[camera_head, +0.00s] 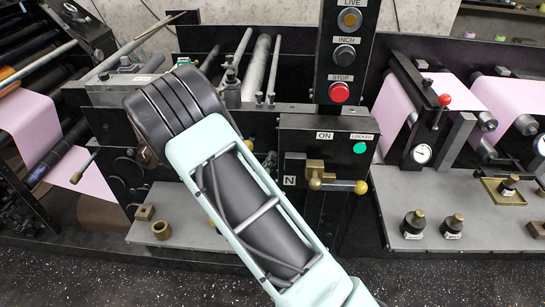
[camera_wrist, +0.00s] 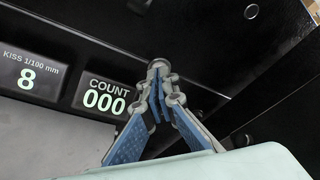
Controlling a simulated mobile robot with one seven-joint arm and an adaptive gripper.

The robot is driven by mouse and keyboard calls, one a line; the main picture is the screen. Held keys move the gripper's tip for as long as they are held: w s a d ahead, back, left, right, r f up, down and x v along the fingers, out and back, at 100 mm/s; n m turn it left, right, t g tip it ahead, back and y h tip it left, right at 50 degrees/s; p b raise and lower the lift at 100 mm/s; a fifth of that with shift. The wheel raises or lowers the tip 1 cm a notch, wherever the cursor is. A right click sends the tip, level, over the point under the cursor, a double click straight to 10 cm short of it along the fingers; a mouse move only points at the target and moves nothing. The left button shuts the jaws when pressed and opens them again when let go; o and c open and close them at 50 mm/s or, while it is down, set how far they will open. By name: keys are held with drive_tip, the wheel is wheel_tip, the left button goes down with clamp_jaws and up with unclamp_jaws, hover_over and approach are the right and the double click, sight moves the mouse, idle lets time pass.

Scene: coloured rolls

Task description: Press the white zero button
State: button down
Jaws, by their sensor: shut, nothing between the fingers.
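In the wrist view my gripper (camera_wrist: 161,76) is shut and empty, its blue-padded fingers brought together with the tips up against or just in front of a dark panel. A small pale round shape shows right at the fingertips; I cannot tell whether it is the white zero button or part of the fingers, nor whether there is contact. Just left of the tips is the count display (camera_wrist: 104,101), reading 000. In the head view my own arm hides the gripper and this panel.
A kiss display (camera_wrist: 28,78) reading 8 is left of the count display. In the head view a control box holds a red stop button (camera_head: 339,92) and a black inch button (camera_head: 344,54). A brass lever (camera_head: 338,185) sticks out below. Pink paper webs (camera_head: 42,128) run at both sides.

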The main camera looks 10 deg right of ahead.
drive_tip(key=s, duration=0.1)
drive_tip(key=s+a+r+p, duration=0.1)
drive_tip(key=s, duration=0.1)
drive_tip(key=s+r+p, duration=0.1)
drive_tip(key=shift+s+a, duration=0.15)
drive_tip(key=shift+s, duration=0.25)
drive_tip(key=shift+r+m, duration=0.1)
drive_tip(key=shift+m, duration=0.2)
